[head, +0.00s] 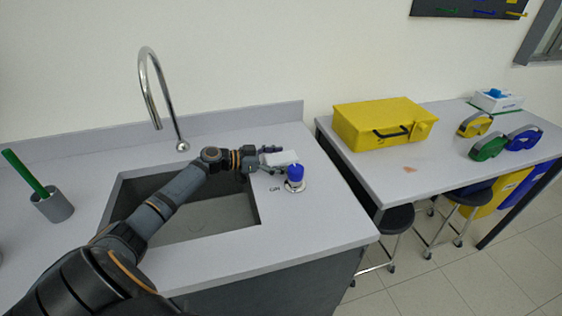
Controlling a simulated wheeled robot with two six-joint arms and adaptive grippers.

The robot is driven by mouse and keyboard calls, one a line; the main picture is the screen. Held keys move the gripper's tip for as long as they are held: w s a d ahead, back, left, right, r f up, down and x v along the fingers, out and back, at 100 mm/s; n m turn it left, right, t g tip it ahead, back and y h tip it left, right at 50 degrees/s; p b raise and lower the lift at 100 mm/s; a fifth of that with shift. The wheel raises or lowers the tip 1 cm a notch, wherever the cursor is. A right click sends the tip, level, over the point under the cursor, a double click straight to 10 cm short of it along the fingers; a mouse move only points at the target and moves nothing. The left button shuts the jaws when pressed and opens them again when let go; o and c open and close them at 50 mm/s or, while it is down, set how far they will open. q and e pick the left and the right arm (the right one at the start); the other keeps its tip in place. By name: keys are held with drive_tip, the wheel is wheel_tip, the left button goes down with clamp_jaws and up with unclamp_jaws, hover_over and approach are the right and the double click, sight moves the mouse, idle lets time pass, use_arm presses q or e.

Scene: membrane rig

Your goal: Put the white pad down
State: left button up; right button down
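The white pad (283,158) is at the fingertips of my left gripper (270,160), over the counter to the right of the sink. One dark finger shows on its far side and one on its near side, and the gripper looks shut on it. Whether the pad touches the counter is hard to tell. A white container with a blue top (296,177) stands just in front and to the right of the pad. My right gripper is not in view.
The sink basin (232,209) lies under my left arm, with a tall faucet (166,105) behind. A grey cup with a green stick (52,205) stands left. The counter (325,213) is clear at front right. A yellow case (385,125) and tape dispensers (488,147) occupy the side table.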

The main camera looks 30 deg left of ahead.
sight(281, 158)
use_arm(q)
drive_tip(key=c, duration=1)
drive_tip(key=shift+o, duration=0.2)
drive_tip(key=shift+r, duration=0.4)
wheel_tip(281, 158, up, 3)
drive_tip(key=shift+s+d+f+b, duration=0.1)
drive_tip(key=shift+f+b, duration=0.1)
drive_tip(key=shift+b, duration=0.2)
drive_tip(key=s+d+r+p, duration=0.7)
drive_tip(key=d+r+p, duration=0.2)
drive_tip(key=d+p, duration=0.2)
drive_tip(key=shift+s+d+r, duration=0.15)
drive_tip(key=shift+s+r, duration=0.1)
drive_tip(key=shift+s, duration=0.15)
